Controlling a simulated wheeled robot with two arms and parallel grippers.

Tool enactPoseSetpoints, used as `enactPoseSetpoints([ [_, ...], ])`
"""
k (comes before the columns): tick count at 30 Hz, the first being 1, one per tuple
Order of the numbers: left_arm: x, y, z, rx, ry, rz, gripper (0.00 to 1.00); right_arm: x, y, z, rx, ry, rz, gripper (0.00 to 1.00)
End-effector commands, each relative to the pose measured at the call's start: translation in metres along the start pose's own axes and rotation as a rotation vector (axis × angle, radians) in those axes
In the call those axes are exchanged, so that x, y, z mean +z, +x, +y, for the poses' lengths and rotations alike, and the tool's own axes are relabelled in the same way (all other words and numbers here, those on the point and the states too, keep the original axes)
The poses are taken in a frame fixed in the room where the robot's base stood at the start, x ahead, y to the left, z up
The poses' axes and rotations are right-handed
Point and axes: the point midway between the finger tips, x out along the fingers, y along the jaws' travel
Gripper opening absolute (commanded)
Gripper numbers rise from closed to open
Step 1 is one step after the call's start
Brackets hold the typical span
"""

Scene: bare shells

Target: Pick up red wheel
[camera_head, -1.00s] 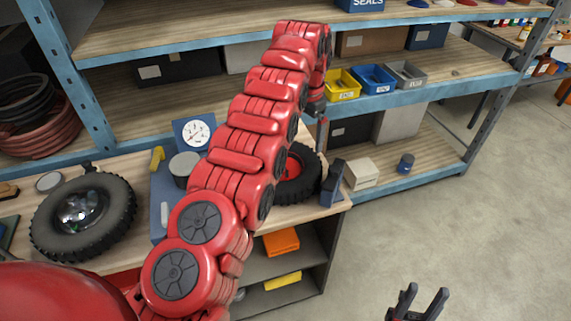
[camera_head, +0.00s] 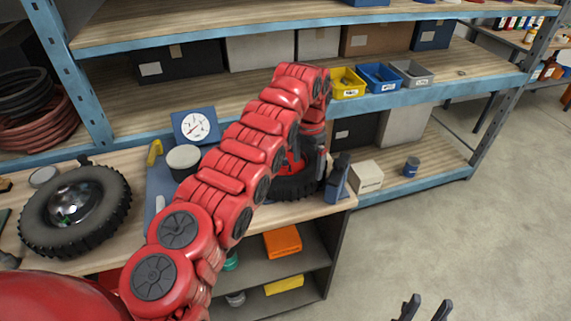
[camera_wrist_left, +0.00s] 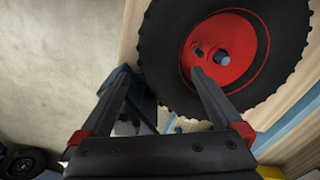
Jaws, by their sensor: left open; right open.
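The red wheel, a black knobbly tyre with a red hub, lies at the bench's right end in the head view (camera_head: 297,188), partly hidden behind my left arm. In the left wrist view the red hub (camera_wrist_left: 235,68) and tyre fill the upper right. My left gripper (camera_wrist_left: 161,74) is open and empty. One finger overlaps the hub's lower left edge in that view; the other is left of the tyre. I cannot tell whether a finger touches the wheel. My right gripper (camera_head: 428,301) is open and empty over the floor at the bottom of the head view.
A dark blue upright block (camera_head: 338,180) stands close beside the wheel's right side. A dial gauge (camera_head: 195,126) and grey cylinder (camera_head: 184,159) are left of my arm. Another black tyre (camera_head: 76,212) lies at left. Shelves (camera_head: 240,90) rise behind; the floor (camera_head: 470,235) at right is clear.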

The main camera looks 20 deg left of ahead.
Motion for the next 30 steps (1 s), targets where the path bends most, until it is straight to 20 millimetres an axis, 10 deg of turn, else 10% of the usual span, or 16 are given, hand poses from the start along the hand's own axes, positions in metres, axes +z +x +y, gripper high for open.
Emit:
enactPoseSetpoints([
  [14,-0.001,0.042,-0.001,0.001,0.001,-0.001,1.0,-0.004,0.026,0.001,0.0,0.0,0.0,0.46],
  [30,0.0,0.041,-0.001,0.0,0.0,-0.001,0.05,-0.004,0.026,0.001,0.0,0.0,0.0,0.46],
])
